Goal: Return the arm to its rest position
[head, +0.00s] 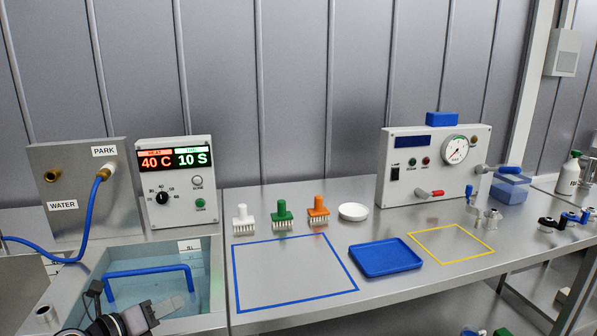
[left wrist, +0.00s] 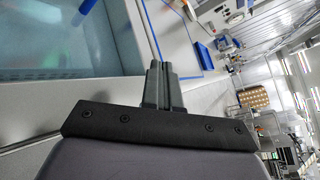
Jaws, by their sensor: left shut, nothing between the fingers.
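My left gripper (head: 176,304) comes in at the bottom left of the head view, over the front of the water bath. In the left wrist view its two dark fingers (left wrist: 162,68) are together with nothing between them. The bath's water and part of its blue handle (left wrist: 84,8) show at the upper left of that view. My right gripper is in neither view. The arm's rest position is not marked in the frames.
The water bath (head: 216,284) holds a blue handle (head: 148,270). White, green and orange brush-like tools (head: 282,214), a white dish (head: 353,211) and a blue tray (head: 385,270) stand on the bench. The blue-outlined square (head: 236,285) and yellow-outlined square (head: 425,247) are empty.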

